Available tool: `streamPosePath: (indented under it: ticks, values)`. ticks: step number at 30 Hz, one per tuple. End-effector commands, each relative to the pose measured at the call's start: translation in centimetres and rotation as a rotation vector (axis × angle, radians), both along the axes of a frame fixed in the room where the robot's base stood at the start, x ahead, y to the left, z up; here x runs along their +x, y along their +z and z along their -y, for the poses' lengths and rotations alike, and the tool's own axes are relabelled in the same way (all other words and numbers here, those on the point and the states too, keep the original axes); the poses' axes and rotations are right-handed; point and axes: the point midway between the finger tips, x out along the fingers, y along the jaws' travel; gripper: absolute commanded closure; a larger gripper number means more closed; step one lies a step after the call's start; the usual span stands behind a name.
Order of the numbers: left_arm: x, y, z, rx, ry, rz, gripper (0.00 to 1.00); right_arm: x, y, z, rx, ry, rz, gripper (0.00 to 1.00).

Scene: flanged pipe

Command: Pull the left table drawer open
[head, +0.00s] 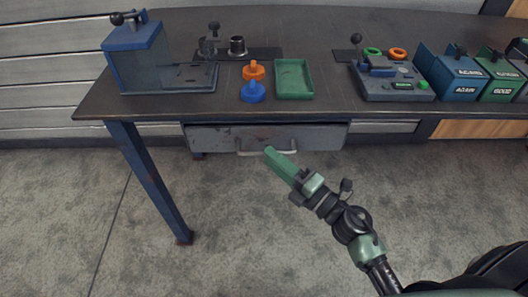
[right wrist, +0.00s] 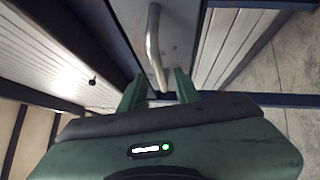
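The left table drawer (head: 215,138) is a worn grey front under the tabletop; it looks shut. Its metal bar handle (head: 285,152) runs across the lower front. My right gripper (head: 269,151) is at the handle, its green fingertips covering part of the bar in the head view. In the right wrist view the handle (right wrist: 153,35) stands ahead of my right gripper (right wrist: 160,77). The two fingers are apart, with the near part of the bar lined up between them. I cannot tell whether they touch it. My left gripper is not in view.
The table (head: 330,98) holds a blue box fixture (head: 137,55), orange (head: 254,70) and blue (head: 253,92) knobs, a green tray (head: 294,79), a grey control device (head: 392,82) and bins (head: 458,80). A blue leg (head: 150,185) stands left. The floor in front is clear.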

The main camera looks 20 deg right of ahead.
Motion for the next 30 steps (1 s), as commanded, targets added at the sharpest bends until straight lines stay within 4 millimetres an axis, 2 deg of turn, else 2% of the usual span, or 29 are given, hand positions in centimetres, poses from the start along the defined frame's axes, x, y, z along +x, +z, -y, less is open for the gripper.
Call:
streamPosePath:
  ticks: [6, 16, 17, 20, 30]
  values:
    - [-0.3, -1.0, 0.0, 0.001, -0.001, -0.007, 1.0, 2.3, 0.4, -1.3, 0.003, -0.002, 0.0, 0.68]
    - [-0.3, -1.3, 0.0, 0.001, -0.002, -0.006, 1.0, 2.8, 0.3, -1.5, 0.001, -0.002, -0.003, 0.68]
    - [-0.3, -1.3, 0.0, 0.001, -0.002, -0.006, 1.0, 2.7, 0.4, -1.5, 0.001, -0.002, -0.003, 0.71]
    - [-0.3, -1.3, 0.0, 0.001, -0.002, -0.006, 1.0, 2.7, 0.4, -1.5, 0.002, -0.002, -0.002, 0.99]
    - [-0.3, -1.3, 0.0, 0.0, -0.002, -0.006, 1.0, 2.7, 0.3, -1.5, 0.001, -0.002, -0.003, 1.0]
